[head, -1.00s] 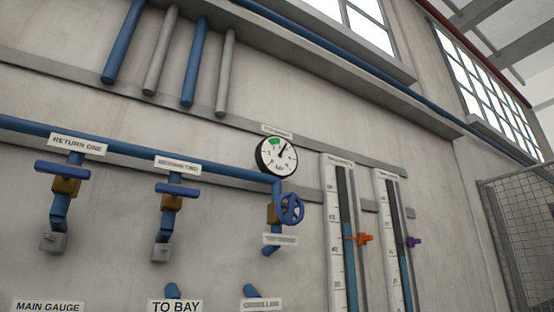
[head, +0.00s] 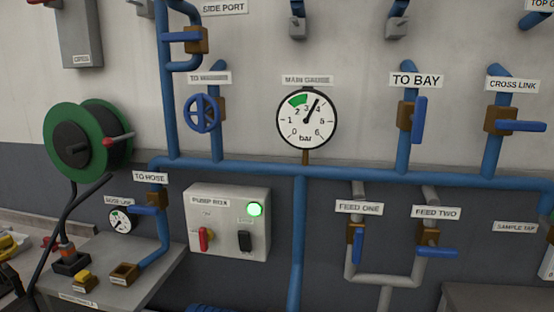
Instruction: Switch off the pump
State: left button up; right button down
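The pump box (head: 229,222) is a light grey panel on the wall, low and left of centre in the head view. A round green light (head: 255,209) glows at its upper right. A red lever switch (head: 206,239) sits at its lower left and a black switch (head: 245,241) at its lower right. The small lettering above the two switches is too blurred to read. Neither of my grippers is in view.
The main gauge (head: 306,119) reads between 3 and 4 bar, past its green zone. Blue pipes with blue-handled valves surround the box. A grey bench (head: 110,285) with a small gauge (head: 120,220) and a green hose reel (head: 88,145) are at left.

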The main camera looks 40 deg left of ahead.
aim_at(244, 237)
jog(key=k+u, duration=0.1)
jog(key=u, duration=1.25)
